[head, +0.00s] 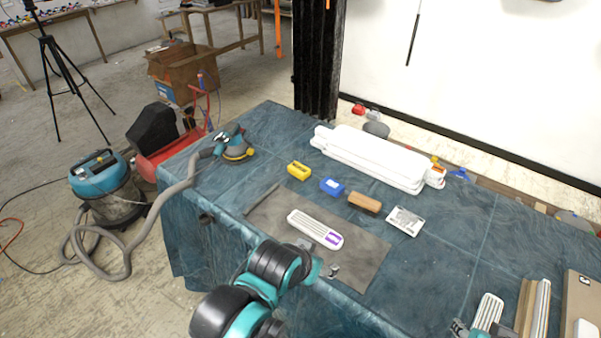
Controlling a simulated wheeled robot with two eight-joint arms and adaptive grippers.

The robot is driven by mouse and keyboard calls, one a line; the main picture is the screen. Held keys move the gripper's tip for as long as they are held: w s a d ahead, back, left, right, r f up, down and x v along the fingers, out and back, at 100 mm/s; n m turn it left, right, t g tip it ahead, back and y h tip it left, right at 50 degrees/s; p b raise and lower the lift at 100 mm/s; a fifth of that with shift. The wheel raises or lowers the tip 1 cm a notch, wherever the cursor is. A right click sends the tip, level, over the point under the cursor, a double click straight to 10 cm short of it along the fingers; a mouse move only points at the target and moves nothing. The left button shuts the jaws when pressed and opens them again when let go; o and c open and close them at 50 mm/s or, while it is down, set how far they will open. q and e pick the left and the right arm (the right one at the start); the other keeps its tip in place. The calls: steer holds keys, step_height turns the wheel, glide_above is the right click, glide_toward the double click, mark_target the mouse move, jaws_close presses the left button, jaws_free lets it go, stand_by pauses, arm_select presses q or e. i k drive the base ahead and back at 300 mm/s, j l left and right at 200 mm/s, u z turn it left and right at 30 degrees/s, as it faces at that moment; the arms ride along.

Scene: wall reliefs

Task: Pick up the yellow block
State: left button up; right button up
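The yellow block (299,171) lies on the blue-covered table, toward its back left. It has a recess in its top. My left arm comes in from the bottom of the head view. Its gripper (319,258) is partly hidden by the wrist, and two grey tips show apart over the front of the grey mat. It is well in front of the yellow block, not touching it, and no object shows between the tips. Only a small teal piece of my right arm shows at the bottom right edge; its gripper is not visible.
A blue block (332,187), a brown block (365,203) and a white plate (405,221) line up right of the yellow block. A white-and-purple piece (317,229) lies on the grey mat (372,250).

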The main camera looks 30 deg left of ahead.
mark_target(298, 170)
steer(key=j+z, duration=0.45)
steer(key=j, duration=0.25)
steer(key=k+j+z, duration=0.1)
steer(key=j+z, duration=0.3)
steer(key=j, duration=0.3)
